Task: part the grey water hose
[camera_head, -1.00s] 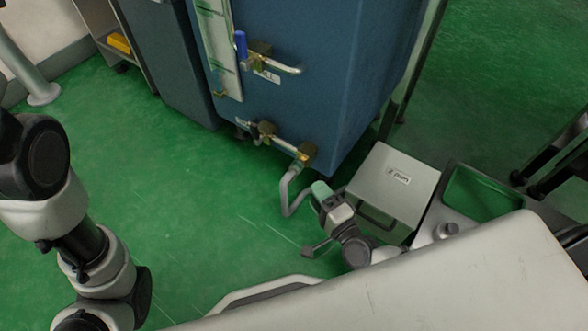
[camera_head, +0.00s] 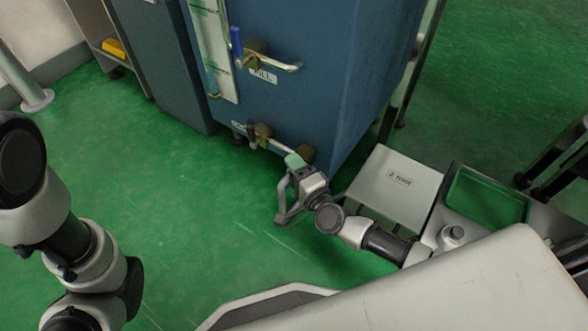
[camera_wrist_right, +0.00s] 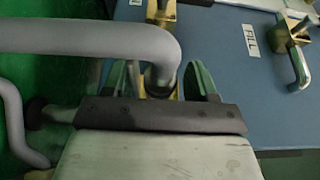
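The grey water hose (camera_wrist_right: 90,38) crosses the upper left of the right wrist view and bends down between my right gripper's fingers (camera_wrist_right: 160,82). A gap shows on each side between hose and finger, so the gripper looks open around the hose end. A brass fitting (camera_wrist_right: 175,92) shows partly behind the hose. In the head view my right gripper (camera_head: 294,161) is at the lower brass outlet (camera_head: 306,153) of the blue tank, largely covering the hose end. The hose (camera_head: 281,194) shows beside the gripper. My left arm is at the left; its gripper is out of view.
The blue tank (camera_head: 300,110) stands behind the gripper, with a blue-handled valve (camera_head: 237,42) and FILL label above. A grey box (camera_head: 395,180) and a tray with a green inside (camera_head: 489,194) stand right. Green floor lies open left.

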